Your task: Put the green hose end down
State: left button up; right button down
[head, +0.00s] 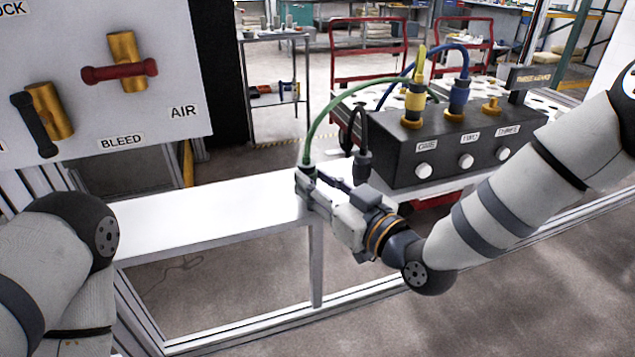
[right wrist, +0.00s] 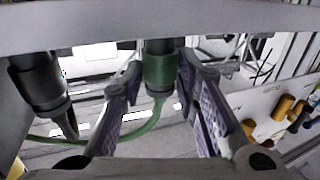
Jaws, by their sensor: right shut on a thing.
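The green hose end (right wrist: 160,72) sits between the two fingers of my right gripper (head: 306,178), which is shut on it. In the right wrist view the dark body and green band show between the pads. In the head view the green hose (head: 330,108) rises from the gripper and arcs right toward the black box. The gripper is at the right part of the white bench (head: 210,212); I cannot tell whether the hose end touches anything. My left arm shows at the left, but its gripper is out of view.
The black box (head: 400,150) carries a yellow plug (head: 414,102), a blue plug (head: 457,98) and a bare brass port (head: 491,107). A black hose end (head: 362,166) is just right of my gripper. The white bench is clear to the left. A valve panel (head: 150,35) stands at upper left.

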jog(key=shift+f, duration=0.2)
jog(key=c, duration=1.2)
grip_release()
